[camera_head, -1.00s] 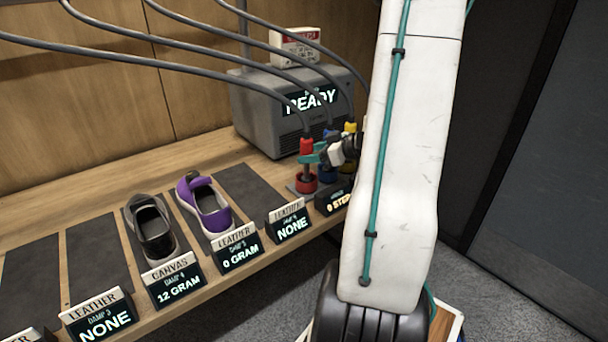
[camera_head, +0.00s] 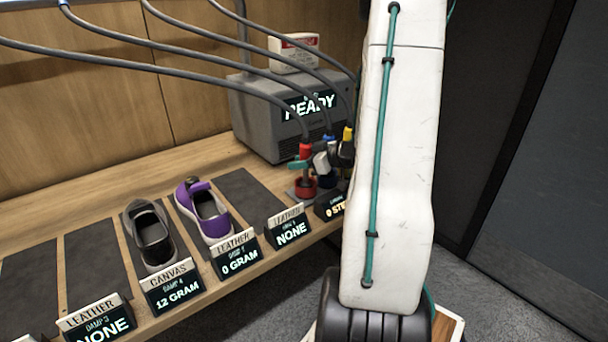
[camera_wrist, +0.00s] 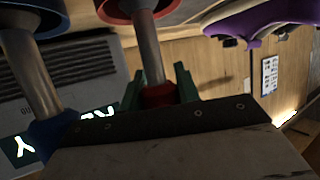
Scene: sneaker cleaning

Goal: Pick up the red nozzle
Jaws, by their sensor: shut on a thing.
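The red nozzle (camera_head: 305,151) hangs on a grey hose above a red holder (camera_head: 305,188), in front of the grey machine. In the wrist view, the nozzle's red collar (camera_wrist: 159,95) sits between the green fingers of my gripper (camera_wrist: 160,92), which is shut on it. The nozzle's metal tube runs to the red ring of the holder (camera_wrist: 122,12); I cannot tell whether its tip is still inside. In the head view my gripper (camera_head: 299,164) shows only partly, with my arm hiding the area to its right.
A blue nozzle (camera_wrist: 52,128) stands close beside my gripper, and a yellow one (camera_head: 348,134) stands to the right. The grey machine (camera_head: 262,119) reads READY. Hoses arch overhead.

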